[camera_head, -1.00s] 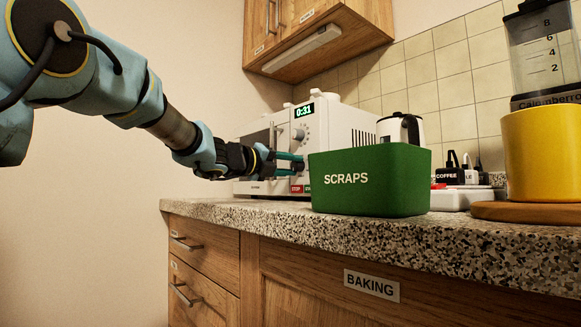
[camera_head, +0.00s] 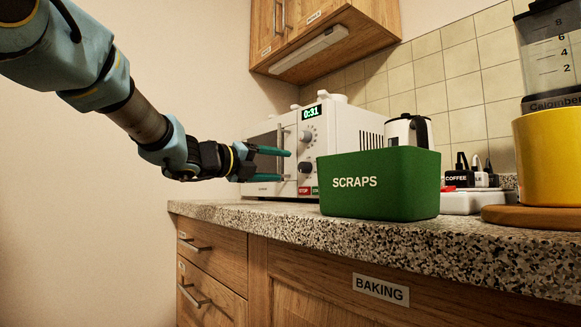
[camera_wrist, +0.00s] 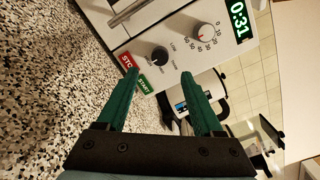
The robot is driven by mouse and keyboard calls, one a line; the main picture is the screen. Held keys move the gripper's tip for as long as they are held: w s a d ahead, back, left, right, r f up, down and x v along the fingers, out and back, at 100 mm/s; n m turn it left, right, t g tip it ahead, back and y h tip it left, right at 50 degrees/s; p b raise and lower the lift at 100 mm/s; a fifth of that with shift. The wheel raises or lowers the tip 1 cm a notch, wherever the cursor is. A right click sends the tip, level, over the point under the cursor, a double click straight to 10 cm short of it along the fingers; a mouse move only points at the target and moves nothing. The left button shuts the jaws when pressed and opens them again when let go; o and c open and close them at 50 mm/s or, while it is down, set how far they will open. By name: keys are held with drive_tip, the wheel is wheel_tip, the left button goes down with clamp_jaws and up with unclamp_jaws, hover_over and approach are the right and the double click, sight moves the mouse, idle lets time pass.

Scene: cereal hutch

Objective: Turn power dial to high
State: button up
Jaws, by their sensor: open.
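The white microwave (camera_head: 345,128) stands on the counter with its display reading 0:31. Its lower, dark power dial (camera_wrist: 160,55) shows in the wrist view beside small LOW print; its exact pointer setting is too small to read. In the head view the power dial (camera_head: 305,167) is just right of my fingertips. A timer dial (camera_wrist: 205,32) with numbers sits above it on the panel. My gripper (camera_head: 288,166) is open and empty, its green fingers apart in front of the panel. In the wrist view my gripper (camera_wrist: 160,75) has the power dial between and beyond its fingertips, apparently not touching.
A green SCRAPS bin (camera_head: 385,200) stands on the counter (camera_head: 470,237) just right of the dials. Red STOP and green START buttons (camera_wrist: 145,84) lie below the power dial. A wooden cabinet (camera_head: 320,40) hangs above.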

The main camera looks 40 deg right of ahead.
drive_tip(key=shift+a, duration=1.65)
